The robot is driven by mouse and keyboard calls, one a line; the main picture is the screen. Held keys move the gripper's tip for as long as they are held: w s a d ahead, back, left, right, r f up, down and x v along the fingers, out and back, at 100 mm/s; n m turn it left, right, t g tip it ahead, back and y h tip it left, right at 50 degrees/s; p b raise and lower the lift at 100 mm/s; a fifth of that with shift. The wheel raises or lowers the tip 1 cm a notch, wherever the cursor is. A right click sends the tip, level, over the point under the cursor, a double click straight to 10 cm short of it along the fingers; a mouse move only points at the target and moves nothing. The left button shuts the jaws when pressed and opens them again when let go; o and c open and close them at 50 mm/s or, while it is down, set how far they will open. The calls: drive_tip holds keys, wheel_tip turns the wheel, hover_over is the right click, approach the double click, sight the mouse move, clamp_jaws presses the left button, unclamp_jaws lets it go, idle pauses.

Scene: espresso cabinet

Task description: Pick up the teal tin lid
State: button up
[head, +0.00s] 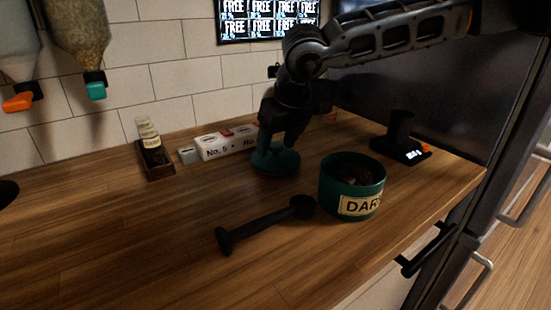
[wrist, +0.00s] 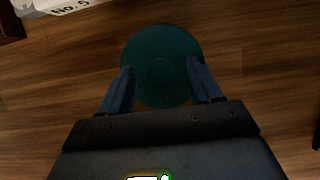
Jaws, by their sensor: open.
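The teal tin lid (head: 264,161) is a round disc lying on the wooden counter, left of the open teal tin (head: 352,191). My gripper (head: 279,146) points down right over the lid and hides part of it in the head view. In the wrist view my gripper (wrist: 161,87) is open, with one finger on each side of the lid (wrist: 160,50). The fingers overlap the lid's near left and right edges in this view. I cannot tell whether they touch it.
A black scoop-like tool (head: 262,223) lies in front. White boxes (head: 221,144) and a small dark stand with vials (head: 152,156) are behind left. A black scale-like device (head: 400,148) stands at right. The left front counter is clear.

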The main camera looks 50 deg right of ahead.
drive_tip(key=c, duration=1.1)
drive_tip(key=shift+r, duration=0.2)
